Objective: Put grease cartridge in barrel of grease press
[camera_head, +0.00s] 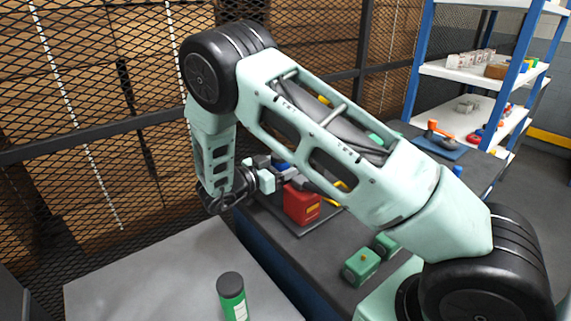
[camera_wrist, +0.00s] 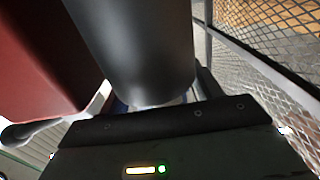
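A green cylinder with a black cap and a pale label, which looks like the grease cartridge (camera_head: 232,298), stands upright on the grey table in the head view. My gripper (camera_head: 274,172) is away from it, low beside a red block (camera_head: 302,204) on the dark bench. In the wrist view a dark grey cylinder (camera_wrist: 135,50), possibly the barrel of the grease press, fills the space in front of my gripper (camera_wrist: 155,105). The red block (camera_wrist: 40,60) is left of that cylinder. My fingers are mostly hidden, so whether they touch the cylinder is unclear.
The grey table (camera_head: 150,280) is mostly clear. Green blocks (camera_head: 362,267) lie on the dark bench (camera_head: 335,245). A wire mesh fence (camera_head: 90,130) runs close behind my gripper. A shelf (camera_head: 470,75) with small parts stands at the back right.

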